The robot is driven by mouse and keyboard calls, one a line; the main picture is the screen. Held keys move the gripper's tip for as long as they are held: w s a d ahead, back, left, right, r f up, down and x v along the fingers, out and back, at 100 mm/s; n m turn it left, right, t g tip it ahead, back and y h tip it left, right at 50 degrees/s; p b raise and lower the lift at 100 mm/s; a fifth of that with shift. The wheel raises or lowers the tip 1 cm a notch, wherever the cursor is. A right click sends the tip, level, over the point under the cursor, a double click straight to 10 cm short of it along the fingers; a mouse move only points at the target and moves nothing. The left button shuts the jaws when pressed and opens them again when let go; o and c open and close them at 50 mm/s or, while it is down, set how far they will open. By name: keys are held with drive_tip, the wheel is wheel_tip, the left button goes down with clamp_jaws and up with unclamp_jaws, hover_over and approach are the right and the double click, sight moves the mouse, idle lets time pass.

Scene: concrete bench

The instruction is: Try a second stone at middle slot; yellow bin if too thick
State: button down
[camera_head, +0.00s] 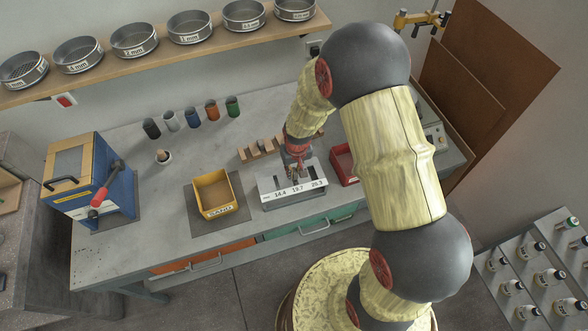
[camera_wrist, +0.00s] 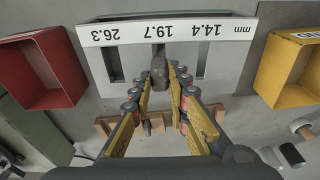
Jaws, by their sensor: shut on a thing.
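The slot gauge (camera_head: 265,186) is a grey metal block with a white label reading 14.4, 19.7 and 26.3 mm. Its label (camera_wrist: 230,28) and slots also show in the wrist view. My gripper (camera_wrist: 160,78) is shut on a dark grey-brown stone (camera_wrist: 160,70). The stone is lined up with the middle slot, marked 19.7. I cannot tell whether it is above the slot or partly in it. In the head view my gripper (camera_head: 297,170) is over the gauge and mostly hides the stone. The yellow bin (camera_head: 217,212) stands left of the gauge.
A red bin (camera_head: 342,163) stands just right of the gauge. A wooden rack (camera_head: 247,156) lies behind the gauge. Several coloured cups (camera_head: 211,110) and a blue press (camera_head: 112,185) are farther left.

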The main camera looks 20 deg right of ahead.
sight(294, 171)
drive_tip(key=shift+f+b, duration=0.45)
drive_tip(key=shift+f, duration=0.1)
idle(0.5)
drive_tip(key=shift+r, duration=0.15)
idle(0.4)
drive_tip(key=shift+r+p, duration=2.25)
drive_tip(key=shift+r, duration=1.15)
drive_tip(key=shift+f, duration=0.1)
